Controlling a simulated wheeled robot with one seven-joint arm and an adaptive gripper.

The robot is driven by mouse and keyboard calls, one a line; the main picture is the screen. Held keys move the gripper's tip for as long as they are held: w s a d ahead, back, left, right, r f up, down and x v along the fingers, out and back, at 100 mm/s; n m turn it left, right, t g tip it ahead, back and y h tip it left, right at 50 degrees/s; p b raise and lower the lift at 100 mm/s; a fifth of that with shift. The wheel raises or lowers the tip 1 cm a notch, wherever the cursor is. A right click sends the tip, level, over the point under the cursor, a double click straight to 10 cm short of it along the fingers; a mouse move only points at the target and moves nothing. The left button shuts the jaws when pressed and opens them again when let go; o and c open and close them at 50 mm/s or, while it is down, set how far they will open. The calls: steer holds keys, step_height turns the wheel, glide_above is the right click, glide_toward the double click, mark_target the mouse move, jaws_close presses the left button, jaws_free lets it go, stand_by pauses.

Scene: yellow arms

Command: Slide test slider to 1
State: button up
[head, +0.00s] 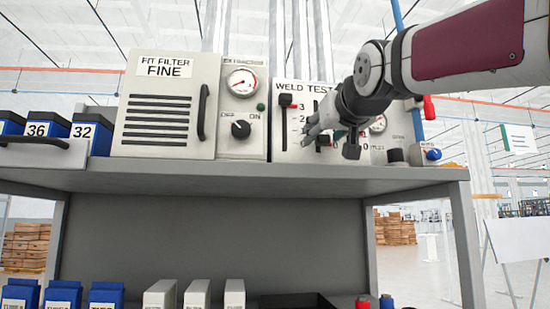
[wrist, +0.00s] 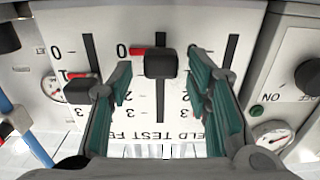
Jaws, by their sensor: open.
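The grey panel (head: 292,148) reads "WELD TEST" in the head view, and upside down in the wrist view (wrist: 145,130). It has three vertical sliders. The middle one, under TEST, has a dark knob (wrist: 160,63) with its red pointer beside 0. My gripper (head: 320,125) is in front of the panel in the head view and partly hides this slider. In the wrist view my gripper (wrist: 159,72) is open, with a green-padded finger on either side of the middle slot. The knob appears between the fingertips; I cannot tell whether they touch it.
The WELD slider's knob (head: 286,100) is near 3, at the top of its slot. The third slider's knob (wrist: 78,90) has its pointer near 1, close to my left-hand finger in the wrist view. A filter box (head: 160,105) and gauge unit (head: 242,110) stand left on the shelf.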

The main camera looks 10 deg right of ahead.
mark_target(322, 135)
steer(key=shift+w, duration=0.8)
jaws_close()
steer(key=shift+r+p, duration=1.3)
steer(key=shift+r, duration=0.25)
steer(key=shift+f, duration=0.1)
jaws_free()
